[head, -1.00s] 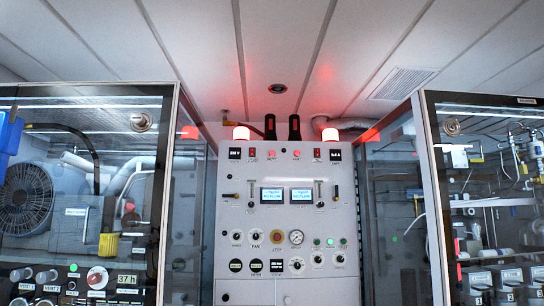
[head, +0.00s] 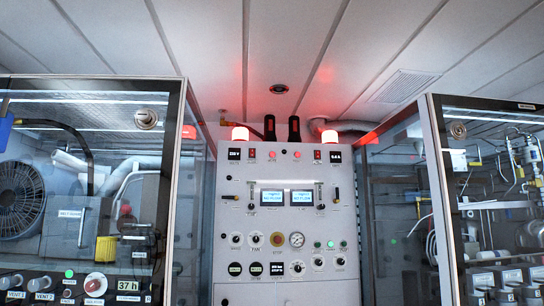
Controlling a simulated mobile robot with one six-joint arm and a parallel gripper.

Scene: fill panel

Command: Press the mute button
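The grey control panel (head: 232,215) stands upright in the middle of the head view. Near its top are two small round red buttons, a left one (head: 271,155) and a right one (head: 297,155), each with tiny lettering. The lettering is too small to read, so I cannot tell which is the mute button. A red switch sits outside each of them, one on the left (head: 252,153) and one on the right (head: 317,154). A larger red button in a yellow ring (head: 277,239) is lower down. My gripper is not in view.
Two lit red lamps (head: 240,134) (head: 329,137) stand on the panel top. Nothing blocks the panel face.

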